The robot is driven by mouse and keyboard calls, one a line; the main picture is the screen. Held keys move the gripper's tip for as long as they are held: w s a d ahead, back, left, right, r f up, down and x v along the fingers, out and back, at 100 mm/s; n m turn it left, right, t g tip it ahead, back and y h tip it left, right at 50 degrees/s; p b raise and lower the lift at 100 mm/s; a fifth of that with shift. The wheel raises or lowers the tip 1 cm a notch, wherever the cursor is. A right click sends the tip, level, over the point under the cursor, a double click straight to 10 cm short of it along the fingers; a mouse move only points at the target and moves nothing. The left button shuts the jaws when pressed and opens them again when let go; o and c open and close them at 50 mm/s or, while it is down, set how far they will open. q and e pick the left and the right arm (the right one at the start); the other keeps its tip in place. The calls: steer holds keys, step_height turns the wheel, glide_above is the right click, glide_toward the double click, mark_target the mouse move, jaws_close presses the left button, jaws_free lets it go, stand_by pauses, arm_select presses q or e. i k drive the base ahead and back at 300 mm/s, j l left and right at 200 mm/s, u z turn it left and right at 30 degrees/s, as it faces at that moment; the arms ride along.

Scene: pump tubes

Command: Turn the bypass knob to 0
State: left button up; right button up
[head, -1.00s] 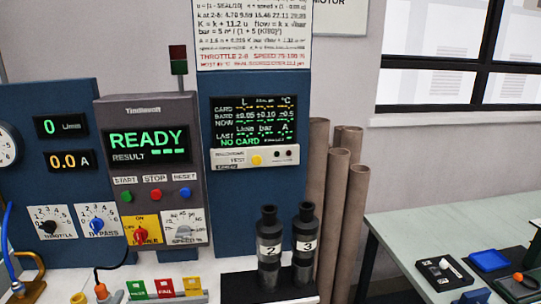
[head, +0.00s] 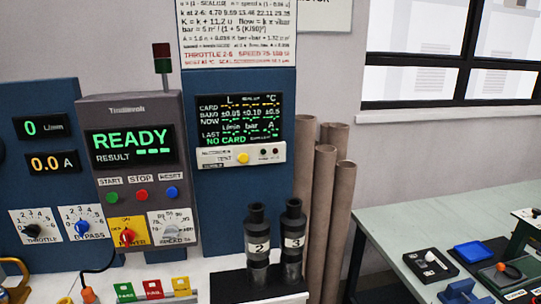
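The bypass knob (head: 82,227) is a blue knob on a white dial plate with printed numbers, low on the blue panel at the left of the head view. The exact number it points to is too small to read. The black throttle knob (head: 33,229) is on a similar plate to its left. Neither of my grippers is in view, and nothing touches the bypass knob.
A grey tester (head: 128,110) shows READY, with a red-and-yellow power switch (head: 127,236) and speed dial (head: 171,231) below. Two black pump tubes, 2 (head: 257,243) and 3 (head: 293,240), stand in front. A table (head: 400,225) with tools is at right.

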mark_target(81, 227)
steer(key=u, duration=1.5)
